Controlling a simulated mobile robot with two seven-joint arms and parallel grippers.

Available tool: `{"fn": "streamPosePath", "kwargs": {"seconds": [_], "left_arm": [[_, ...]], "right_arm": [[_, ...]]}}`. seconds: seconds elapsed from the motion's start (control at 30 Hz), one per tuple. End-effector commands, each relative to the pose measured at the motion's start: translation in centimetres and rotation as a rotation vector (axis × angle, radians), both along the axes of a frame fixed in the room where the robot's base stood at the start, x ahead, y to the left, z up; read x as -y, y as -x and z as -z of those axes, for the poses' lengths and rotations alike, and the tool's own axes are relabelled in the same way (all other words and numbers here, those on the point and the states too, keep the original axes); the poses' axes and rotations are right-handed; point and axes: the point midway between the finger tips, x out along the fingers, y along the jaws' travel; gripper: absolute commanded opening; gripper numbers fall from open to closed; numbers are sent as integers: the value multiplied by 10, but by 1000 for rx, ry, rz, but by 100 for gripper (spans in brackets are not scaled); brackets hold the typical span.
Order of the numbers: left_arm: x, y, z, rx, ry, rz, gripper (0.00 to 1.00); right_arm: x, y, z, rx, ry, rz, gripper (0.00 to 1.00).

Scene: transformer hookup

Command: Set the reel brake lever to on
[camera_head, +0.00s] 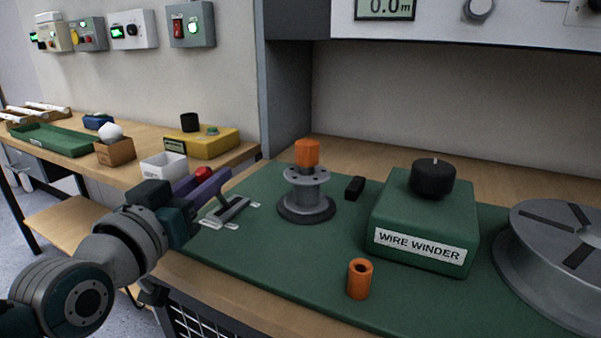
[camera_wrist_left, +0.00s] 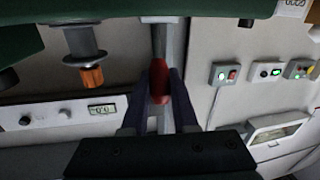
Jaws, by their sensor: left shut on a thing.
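The reel brake lever has a red knob (camera_head: 203,173) on top and a dark grey base (camera_head: 232,209) at the left edge of the green mat, with small pale labels around it. My left gripper (camera_head: 207,182) has its purple fingers on either side of the red knob and is shut on it. In the left wrist view the red knob (camera_wrist_left: 158,82) sits between the two fingertips (camera_wrist_left: 159,90). The lever's stem is mostly hidden by the fingers, and the label texts are too small to read. My right gripper is out of view.
A grey spool (camera_head: 306,204) with an orange top stands just right of the lever. The green wire winder (camera_head: 424,220), an orange cylinder (camera_head: 360,279) and a large grey reel (camera_head: 560,255) are further right. A side bench (camera_head: 70,160) with trays stands left.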

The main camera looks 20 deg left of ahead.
Motion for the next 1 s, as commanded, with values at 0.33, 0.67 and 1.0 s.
{"fn": "streamPosePath", "kwargs": {"seconds": [0.33, 0.67, 1.0], "left_arm": [[0, -1, -2, -9, 0, 0, 0], [1, -11, -16, -147, -10, -2, 0], [3, -34, -20, -449, -32, 0, 0]], "right_arm": [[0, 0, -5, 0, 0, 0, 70], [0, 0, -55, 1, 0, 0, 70], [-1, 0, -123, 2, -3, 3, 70]]}}
